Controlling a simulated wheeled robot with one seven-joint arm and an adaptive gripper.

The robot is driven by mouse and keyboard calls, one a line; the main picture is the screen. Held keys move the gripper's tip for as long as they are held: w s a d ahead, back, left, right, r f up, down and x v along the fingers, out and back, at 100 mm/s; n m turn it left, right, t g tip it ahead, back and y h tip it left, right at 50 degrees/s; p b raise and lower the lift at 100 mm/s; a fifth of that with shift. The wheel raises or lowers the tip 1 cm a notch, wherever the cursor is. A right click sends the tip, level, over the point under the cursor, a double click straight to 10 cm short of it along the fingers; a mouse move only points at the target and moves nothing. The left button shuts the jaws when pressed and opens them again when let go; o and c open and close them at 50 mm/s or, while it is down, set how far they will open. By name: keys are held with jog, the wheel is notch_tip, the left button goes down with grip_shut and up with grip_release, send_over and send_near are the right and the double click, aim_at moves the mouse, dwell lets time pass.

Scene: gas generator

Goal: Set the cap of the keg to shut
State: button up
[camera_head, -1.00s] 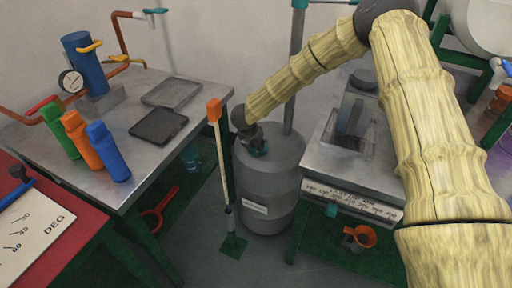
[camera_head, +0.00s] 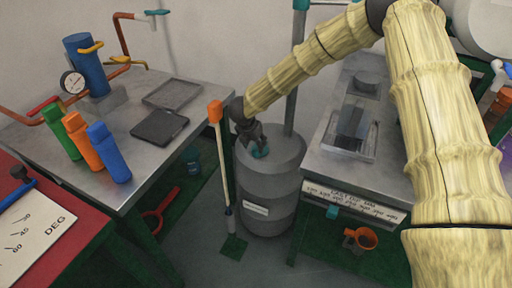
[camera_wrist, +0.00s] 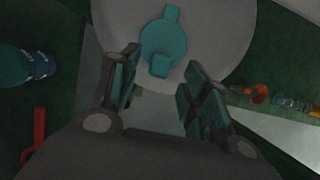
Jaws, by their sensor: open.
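The keg (camera_head: 268,190) is a grey drum standing on the floor between the two metal tables. Its teal cap (camera_head: 260,151) is on the top, partly hidden by my gripper in the head view. In the wrist view the cap (camera_wrist: 163,44) is a round disc with a tab at each end, lying on the pale keg top (camera_wrist: 215,30). My gripper (camera_wrist: 155,92) is open and empty, its two fingers apart just short of the cap's near tab. In the head view my gripper (camera_head: 253,140) is over the keg's top. Whether the cap is shut I cannot tell.
An orange-topped post (camera_head: 222,165) stands just left of the keg. The left table (camera_head: 150,90) holds bottles and trays; the right table (camera_head: 375,165) is close to the keg's right side. A vertical pole (camera_head: 296,70) rises behind the keg.

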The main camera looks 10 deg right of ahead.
jog(key=v, duration=0.7)
jog(key=shift+s, duration=0.15)
jog(key=s+d+f+n+t+p, duration=0.1)
jog(key=s+d+f+n+p, duration=0.1)
jog(key=s+f+n, duration=0.8)
jog(key=s+d+f+n+p, duration=0.3)
jog(key=s+f+n, duration=0.5)
jog(key=n, duration=0.4)
jog(key=s+d+n+g+y+p, duration=0.1)
jog(key=s+n+g, duration=0.1)
jog(key=s+n, duration=0.8)
jog(key=s+d+n+g+y+p, duration=0.1)
jog(key=s+n+g+y+p, duration=0.1)
jog(key=s+n, duration=0.9)
jog(key=s+f, duration=0.1)
jog(key=s, duration=0.8)
jog(key=shift+s+d, duration=0.3)
jog(key=shift+d, duration=0.1)
